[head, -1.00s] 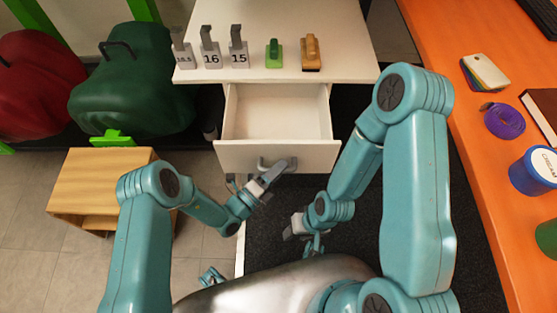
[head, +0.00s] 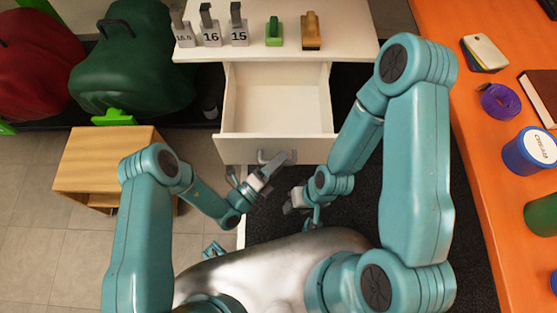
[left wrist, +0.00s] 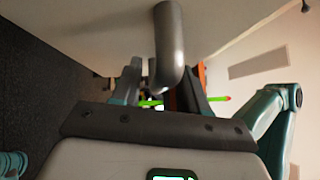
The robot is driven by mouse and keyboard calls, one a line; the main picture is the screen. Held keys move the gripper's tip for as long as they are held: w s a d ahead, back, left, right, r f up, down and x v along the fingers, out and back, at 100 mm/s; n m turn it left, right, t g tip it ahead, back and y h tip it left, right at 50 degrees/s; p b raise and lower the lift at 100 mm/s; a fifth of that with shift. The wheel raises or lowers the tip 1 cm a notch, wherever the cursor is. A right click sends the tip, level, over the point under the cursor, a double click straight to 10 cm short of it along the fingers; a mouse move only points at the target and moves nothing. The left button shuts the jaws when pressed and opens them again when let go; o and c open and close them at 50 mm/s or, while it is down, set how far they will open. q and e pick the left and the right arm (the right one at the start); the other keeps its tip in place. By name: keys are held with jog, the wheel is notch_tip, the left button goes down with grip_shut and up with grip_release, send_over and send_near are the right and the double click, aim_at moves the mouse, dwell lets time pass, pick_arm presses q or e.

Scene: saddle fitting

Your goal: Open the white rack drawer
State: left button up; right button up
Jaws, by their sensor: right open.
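The white rack drawer (head: 276,97) is pulled out below the white rack top and looks empty inside. Its front panel (head: 235,149) faces me and carries a grey bar handle (head: 266,155). My left gripper (head: 272,168) is at this handle. In the left wrist view the handle (left wrist: 169,45) comes down between the two fingers of my left gripper (left wrist: 160,88), which is shut on it; the contact itself is partly hidden. My right gripper (head: 294,202) is open and empty, low in front of the drawer and to the right of my left one.
The rack top (head: 350,40) bears numbered grey gauges (head: 209,30), a green-handled brush (head: 274,33) and a tan brush (head: 311,32). A wooden box (head: 100,165) and a green saddle form (head: 135,60) stand left. An orange table (head: 470,130) with several items runs along the right.

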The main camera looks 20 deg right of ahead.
dwell(0.4)
pick_arm(q)
jog(key=v, duration=1.6)
jog(key=shift+a, duration=0.2)
jog(key=s+d+m+g, duration=0.3)
jog(key=s+m+g, duration=0.5)
jog(key=m+g, duration=0.2)
jog(key=s+a+f+m+g+y, duration=0.25)
jog(key=a+m+y, duration=0.3)
jog(key=m, duration=0.45)
jog(key=s+a+f+m+g+y, duration=0.1)
jog(key=s+a+m+g+y, duration=0.2)
jog(key=m+y, duration=0.5)
jog(key=w+a+r+m+t, duration=0.3)
jog(key=w+m+t, duration=0.35)
jog(key=m, duration=0.35)
notch_tip(320, 180, up, 18)
jog(key=w+p, duration=0.1)
jog(key=p, duration=1.7)
jog(key=shift+w, duration=0.2)
